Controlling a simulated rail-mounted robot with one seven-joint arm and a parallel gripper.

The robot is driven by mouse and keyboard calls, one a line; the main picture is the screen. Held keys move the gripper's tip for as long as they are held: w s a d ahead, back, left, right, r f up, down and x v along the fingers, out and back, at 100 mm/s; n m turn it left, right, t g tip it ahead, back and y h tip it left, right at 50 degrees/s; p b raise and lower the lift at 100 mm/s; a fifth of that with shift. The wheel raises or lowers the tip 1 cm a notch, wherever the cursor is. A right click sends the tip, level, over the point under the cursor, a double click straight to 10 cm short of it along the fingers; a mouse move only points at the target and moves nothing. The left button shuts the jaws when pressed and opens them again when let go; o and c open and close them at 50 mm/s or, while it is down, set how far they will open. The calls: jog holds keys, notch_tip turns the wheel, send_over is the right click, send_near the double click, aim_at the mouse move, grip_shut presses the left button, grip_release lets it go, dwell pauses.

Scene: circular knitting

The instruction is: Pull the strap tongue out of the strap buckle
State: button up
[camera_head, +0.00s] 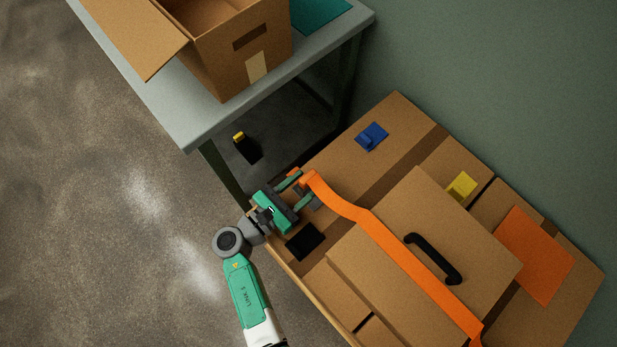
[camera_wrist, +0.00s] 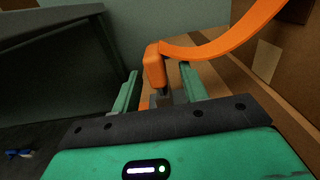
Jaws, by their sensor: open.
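The orange strap (camera_head: 385,245) runs across the top of a cardboard box to its end near my gripper. It also shows in the wrist view (camera_wrist: 225,45), curving down to a blocky orange end, the strap tongue (camera_wrist: 154,66). A small grey part, seemingly the strap buckle (camera_wrist: 165,98), is just below the tongue, partly hidden; I cannot tell how deep the tongue sits in it. My green gripper (camera_head: 303,188) is open, with one finger on each side of the tongue in the wrist view (camera_wrist: 158,69). Gaps show between the fingers and the tongue.
A grey table (camera_head: 190,110) with an open carton (camera_head: 240,60) stands at the upper left. Open floor lies left.

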aim_at(316, 174)
jog(key=shift+w+d+f+b, duration=0.15)
jog(key=shift+w+d+b, duration=0.15)
jog(key=shift+b, duration=0.05)
jog(key=b+x, duration=0.1)
jog(key=x, duration=0.3)
jog(key=shift+w, duration=0.15)
grip_shut()
notch_tip(316, 174, up, 10)
jog(key=p, duration=0.5)
jog(key=shift+r, duration=0.25)
notch_tip(316, 174, up, 3)
jog(key=p, duration=0.3)
jog(key=shift+p, duration=0.4)
notch_tip(316, 174, up, 3)
jog(key=p, duration=0.3)
jog(key=shift+p, duration=0.3)
